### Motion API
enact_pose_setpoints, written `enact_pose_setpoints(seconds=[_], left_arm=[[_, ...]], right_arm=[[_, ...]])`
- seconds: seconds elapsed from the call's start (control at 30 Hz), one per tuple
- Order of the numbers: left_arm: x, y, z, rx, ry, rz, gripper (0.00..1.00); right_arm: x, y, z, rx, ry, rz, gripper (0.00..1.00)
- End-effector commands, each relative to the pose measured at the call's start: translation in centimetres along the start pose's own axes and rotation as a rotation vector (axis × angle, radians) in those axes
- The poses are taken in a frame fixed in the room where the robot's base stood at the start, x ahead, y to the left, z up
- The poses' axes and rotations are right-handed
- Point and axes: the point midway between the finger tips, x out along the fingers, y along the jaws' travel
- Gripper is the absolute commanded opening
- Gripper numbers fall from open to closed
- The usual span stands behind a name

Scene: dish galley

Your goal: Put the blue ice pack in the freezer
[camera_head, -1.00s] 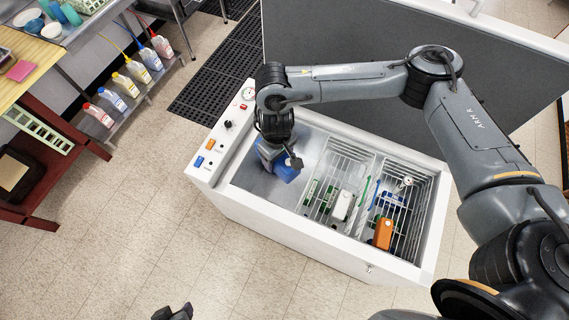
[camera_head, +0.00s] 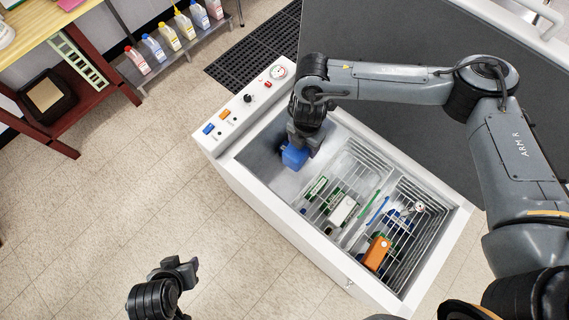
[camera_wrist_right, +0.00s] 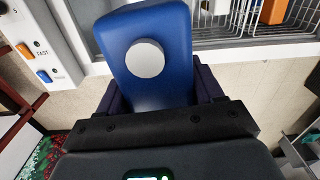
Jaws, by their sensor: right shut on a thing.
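The blue ice pack (camera_head: 294,157) is in my right gripper (camera_head: 303,145), whose fingers are shut on it. In the right wrist view the pack (camera_wrist_right: 150,85) shows a round white cap and sits between the dark fingers (camera_wrist_right: 153,105). The white chest freezer (camera_head: 258,205) stands open. The pack is over its left, basket-free part; I cannot tell whether it touches the floor there. My left gripper (camera_head: 180,268) is low at the left, away from the freezer, with no object visible in it; its jaw opening is unclear.
Wire baskets (camera_head: 350,168) fill the freezer's middle and right, holding a white box (camera_head: 343,211), an orange box (camera_head: 377,253) and green packs. The raised grey lid (camera_head: 400,125) stands behind. A bottle shelf (camera_head: 185,50) and red cart (camera_head: 100,95) are at upper left.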

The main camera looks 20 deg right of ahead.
Motion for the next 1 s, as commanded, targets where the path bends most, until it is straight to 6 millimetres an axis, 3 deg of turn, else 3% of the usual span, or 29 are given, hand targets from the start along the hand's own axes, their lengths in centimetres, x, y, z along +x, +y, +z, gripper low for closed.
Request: enact_pose_setpoints(seconds=[0.57,0.77,1.0], left_arm=[[8.0,0.7,2.4,-0.012,0.003,0.011,0.43],[12.1,0.8,3.7,-0.011,0.003,0.010,0.43],[18.3,0.9,5.8,-0.005,0.001,0.005,0.43]], right_arm=[[10.8,1.8,-0.1,-1.213,0.009,-0.002,0.19],[16.0,2.6,0.1,-1.630,0.011,-0.002,0.19],[23.6,3.8,0.5,-2.112,0.013,0.000,0.19]])
